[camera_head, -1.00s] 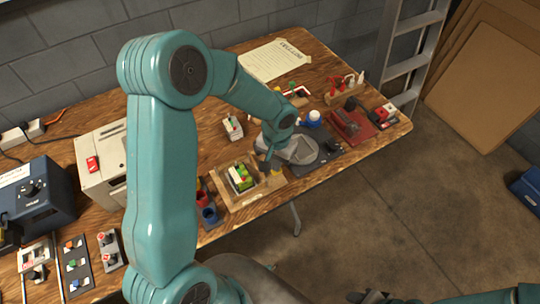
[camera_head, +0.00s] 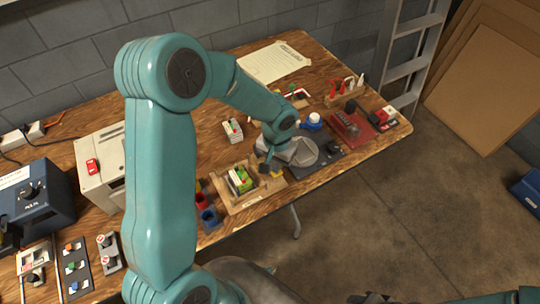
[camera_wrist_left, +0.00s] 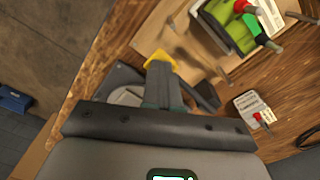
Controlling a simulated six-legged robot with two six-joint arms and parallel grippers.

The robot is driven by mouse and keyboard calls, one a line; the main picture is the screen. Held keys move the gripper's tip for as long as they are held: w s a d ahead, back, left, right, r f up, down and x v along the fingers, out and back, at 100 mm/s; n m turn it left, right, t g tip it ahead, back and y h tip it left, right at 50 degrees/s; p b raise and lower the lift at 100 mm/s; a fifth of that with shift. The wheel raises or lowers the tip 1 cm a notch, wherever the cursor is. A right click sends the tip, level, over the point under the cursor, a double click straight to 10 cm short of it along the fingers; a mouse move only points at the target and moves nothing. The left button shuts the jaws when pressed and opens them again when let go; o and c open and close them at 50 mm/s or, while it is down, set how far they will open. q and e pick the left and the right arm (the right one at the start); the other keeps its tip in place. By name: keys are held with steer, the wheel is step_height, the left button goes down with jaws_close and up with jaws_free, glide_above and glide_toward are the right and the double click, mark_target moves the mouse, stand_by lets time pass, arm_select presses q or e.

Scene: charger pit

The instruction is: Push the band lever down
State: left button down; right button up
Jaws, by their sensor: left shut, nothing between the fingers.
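The wooden cradle (camera_head: 240,207) stands near the front edge of the bench and holds a green and white block (camera_head: 240,180). The block also shows at the top of the wrist view (camera_wrist_left: 232,28). A yellow piece (camera_head: 278,171), which looks like the lever's tip, sits at the cradle's right side. My left gripper (camera_head: 266,168) is shut and empty at that side, pointing down. In the wrist view the yellow piece (camera_wrist_left: 158,61) is right at its fingertips (camera_wrist_left: 160,78); I cannot tell whether they touch. The lever's other parts are mostly hidden.
Red and blue cups (camera_head: 209,217) stand left of the cradle. A dark mat (camera_head: 325,158) with a grey round part lies to its right. A small white box (camera_head: 233,130) stands behind it. The bench's front edge is close.

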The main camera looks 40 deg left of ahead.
arm_select(q)
steer(key=shift+r+p, duration=1.85)
steer(key=shift+r, duration=1.3)
steer(key=shift+f, duration=0.1)
steer(key=s+d+f+h, duration=0.4)
steer(key=s+d+f, duration=1)
steer(key=f, duration=0.2)
steer(key=shift+s+d+f+n, duration=0.25)
steer(key=shift+s+d+n, duration=0.05)
steer(key=shift+d, duration=0.05)
